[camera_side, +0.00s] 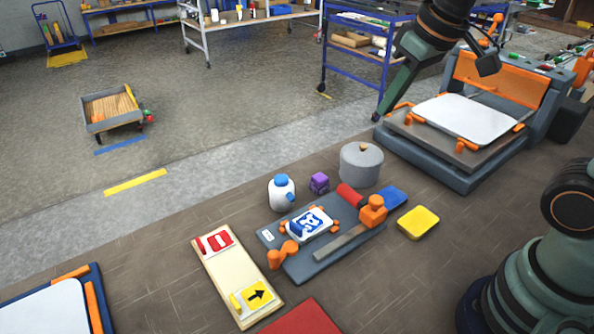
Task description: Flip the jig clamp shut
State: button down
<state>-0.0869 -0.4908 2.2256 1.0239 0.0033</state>
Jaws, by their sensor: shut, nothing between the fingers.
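A large grey jig (440,165) stands at the right, with a white plate (465,118) lying on its bed. Its orange clamp panel (500,80) stands raised and tilted at the back, apart from the plate. Small orange stops sit round the plate. My gripper (379,116) is shut and empty, pointing down just left of the jig. A smaller grey fixture (345,250) in the middle holds a blue and white sign (310,222) between orange pieces. A metal bar with an orange block (372,211) lies along it. Which fixture the task's clamp belongs to is not certain.
A cream board (235,273) bears red and yellow signs. Another white plate on blue (45,310) lies front left.

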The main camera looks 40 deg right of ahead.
jog(key=w+a+n+g, duration=0.3)
jog(key=w+a+g, duration=0.1)
jog(key=w+a, duration=0.8)
jog(key=s+a+f+n+g+h, duration=0.1)
jog(key=a+f+n+g+h, duration=0.1)
jog(key=a+f, duration=1)
jog(key=a+g, duration=0.1)
jog(key=a, duration=0.2)
jog(key=shift+s+a+n, duration=0.25)
jog(key=shift+a+n, duration=0.05)
jog(key=shift+n, duration=0.1)
jog(key=shift+f, duration=0.1)
send_near(283, 251)
jog(key=a+f, duration=0.1)
jog(key=w+a+f, duration=0.1)
jog(key=a, duration=0.1)
jog(key=w+a+f, duration=0.1)
jog(key=a, duration=0.1)
jog(key=shift+a, duration=0.2)
jog(key=shift+s+d+f, duration=0.25)
jog(key=shift+s+d, duration=0.25)
jog(key=shift+s, duration=0.3)
jog(key=shift+s+d+f, duration=0.2)
jog(key=shift+s+d, duration=0.35)
jog(key=shift+s, duration=0.25)
